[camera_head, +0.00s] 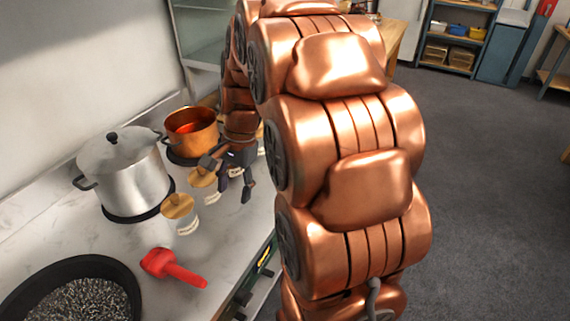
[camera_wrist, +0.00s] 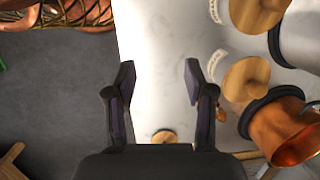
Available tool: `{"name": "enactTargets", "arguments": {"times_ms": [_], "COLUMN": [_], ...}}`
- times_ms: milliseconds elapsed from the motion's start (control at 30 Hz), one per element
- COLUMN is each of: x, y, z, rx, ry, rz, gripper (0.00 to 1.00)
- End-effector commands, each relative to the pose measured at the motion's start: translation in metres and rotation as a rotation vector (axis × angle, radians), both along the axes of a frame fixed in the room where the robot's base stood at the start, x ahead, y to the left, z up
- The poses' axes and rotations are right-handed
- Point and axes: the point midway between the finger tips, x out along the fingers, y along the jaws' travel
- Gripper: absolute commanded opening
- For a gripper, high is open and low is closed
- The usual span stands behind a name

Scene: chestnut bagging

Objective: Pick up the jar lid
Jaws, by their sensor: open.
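Two glass jars with round wooden lids stand on the counter in the head view, a nearer lid (camera_head: 178,206) and a farther lid (camera_head: 201,178). In the wrist view two wooden lids show at the right, one at the top (camera_wrist: 257,12) and one lower (camera_wrist: 246,79). A smaller wooden round piece (camera_wrist: 164,137) shows at the bottom, partly hidden by my gripper. My gripper (camera_head: 240,185) is beside the farther jar. In the wrist view my gripper (camera_wrist: 159,80) is open and empty, over bare counter to the left of the lids.
A steel pot (camera_head: 125,172) and a copper pot (camera_head: 191,132) stand behind the jars. A red tool (camera_head: 172,268) and a dark pan (camera_head: 75,268) of grainy material are nearer. The pale counter (camera_wrist: 150,30) ends at left in the wrist view, above grey floor.

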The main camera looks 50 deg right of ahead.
Motion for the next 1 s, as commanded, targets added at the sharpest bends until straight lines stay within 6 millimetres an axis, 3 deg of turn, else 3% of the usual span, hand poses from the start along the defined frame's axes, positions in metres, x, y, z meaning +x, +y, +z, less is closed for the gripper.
{"name": "enactTargets", "arguments": {"times_ms": [100, 300, 600, 800, 1000], "x": [0.026, 0.057, 0.071, 0.070, 0.073], "y": [-0.043, -0.119, -0.230, -0.265, -0.266], "z": [-0.004, -0.015, -0.038, -0.045, -0.058], "rx": [0.029, 0.086, 0.174, 0.204, 0.212], "ry": [0.005, 0.013, 0.023, 0.023, 0.029], "rz": [-0.215, -0.566, -1.017, -1.154, -1.174], "gripper": [0.53, 0.53, 0.53, 0.53, 0.53]}}
